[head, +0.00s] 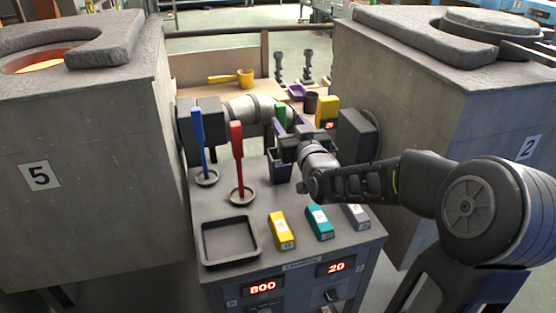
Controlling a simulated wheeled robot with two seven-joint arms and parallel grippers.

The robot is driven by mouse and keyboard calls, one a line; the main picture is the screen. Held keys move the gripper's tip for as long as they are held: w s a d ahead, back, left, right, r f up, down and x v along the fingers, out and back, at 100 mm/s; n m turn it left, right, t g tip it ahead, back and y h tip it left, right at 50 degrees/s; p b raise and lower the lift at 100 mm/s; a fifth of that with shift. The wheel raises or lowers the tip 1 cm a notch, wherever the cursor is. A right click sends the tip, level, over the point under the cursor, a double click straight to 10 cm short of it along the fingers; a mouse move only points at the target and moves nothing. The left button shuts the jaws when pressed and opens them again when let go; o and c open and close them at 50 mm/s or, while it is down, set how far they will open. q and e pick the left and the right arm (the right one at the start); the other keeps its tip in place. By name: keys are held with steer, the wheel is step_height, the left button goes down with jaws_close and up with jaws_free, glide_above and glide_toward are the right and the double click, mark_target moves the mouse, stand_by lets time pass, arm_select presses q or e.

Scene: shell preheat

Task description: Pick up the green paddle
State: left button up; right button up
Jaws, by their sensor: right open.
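The green paddle (281,114) stands towards the back of the grey console, with only the upper part of its handle showing. My right gripper (281,143) is open and right at the paddle, in front of its lower part. I cannot tell whether its fingers are around the handle or touching it. The paddle's lower end is hidden by the gripper and a dark holder. My left gripper is not in view.
A blue paddle (199,140) and a red paddle (236,155) stand upright in round dishes to the left. A square black tray (229,258) and yellow, teal and grey blocks lie in front. Furnace blocks 5 (85,170) and 2 (440,105) flank the console.

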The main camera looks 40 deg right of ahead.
mark_target(282, 111)
steer(key=shift+s+r, duration=0.1)
steer(key=shift+r, duration=0.05)
steer(key=shift+x, duration=1.35)
steer(key=p+x, duration=0.2)
steer(key=x, duration=0.2)
steer(key=shift+w, duration=0.35)
steer(key=shift+w+d, duration=0.1)
steer(key=shift+w, duration=0.15)
jaws_close()
